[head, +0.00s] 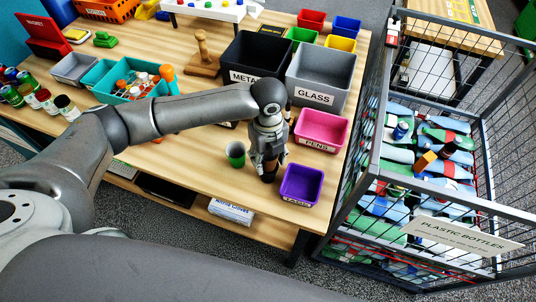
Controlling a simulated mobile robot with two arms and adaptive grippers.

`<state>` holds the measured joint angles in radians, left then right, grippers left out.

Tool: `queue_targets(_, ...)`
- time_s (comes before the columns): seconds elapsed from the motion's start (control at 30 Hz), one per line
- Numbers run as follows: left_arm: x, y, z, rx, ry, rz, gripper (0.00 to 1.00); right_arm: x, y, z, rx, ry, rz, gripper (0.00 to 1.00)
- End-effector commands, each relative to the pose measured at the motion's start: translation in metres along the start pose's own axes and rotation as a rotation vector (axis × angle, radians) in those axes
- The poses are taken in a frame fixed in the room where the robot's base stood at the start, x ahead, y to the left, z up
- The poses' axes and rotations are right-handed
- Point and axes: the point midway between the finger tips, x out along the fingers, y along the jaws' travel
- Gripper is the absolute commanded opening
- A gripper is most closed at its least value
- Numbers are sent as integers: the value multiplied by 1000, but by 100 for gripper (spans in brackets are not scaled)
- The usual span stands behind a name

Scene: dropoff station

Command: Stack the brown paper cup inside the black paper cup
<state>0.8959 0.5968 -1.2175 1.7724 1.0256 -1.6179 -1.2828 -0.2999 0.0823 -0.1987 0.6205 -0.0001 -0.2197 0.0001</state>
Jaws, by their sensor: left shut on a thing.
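My left gripper (267,164) points down over the front part of the wooden table, between the green cup and the purple bin. It is shut on a small dark brown paper cup (269,177) close to the table top. The fingers hide much of the cup. I cannot tell brown from black clearly here, nor whether a second cup is around or under it. No separate black paper cup can be made out elsewhere. My right gripper is not in view.
A green cup (235,153) stands just left of my gripper. A purple bin (302,185) and a pink bin (321,131) are to the right. Black (256,54) and grey (321,76) bins stand behind. A wire cage (371,125) of bottles borders the table's right side.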

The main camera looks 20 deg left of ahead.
Motion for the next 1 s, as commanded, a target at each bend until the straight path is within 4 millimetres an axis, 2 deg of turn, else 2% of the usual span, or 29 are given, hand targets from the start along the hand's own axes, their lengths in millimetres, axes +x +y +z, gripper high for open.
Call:
queue_targets(0.33, 0, 0, 0, 0, 0, 0, 40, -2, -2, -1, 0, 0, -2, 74)
queue_targets(0.37, 0, 0, 0, 0, 0, 0, 51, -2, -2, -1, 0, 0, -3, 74)
queue_targets(0.53, 0, 0, 0, 0, 0, 0, 73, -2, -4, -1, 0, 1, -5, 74)
queue_targets(1.0, 0, 0, 0, 0, 0, 0, 73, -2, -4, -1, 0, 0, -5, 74)
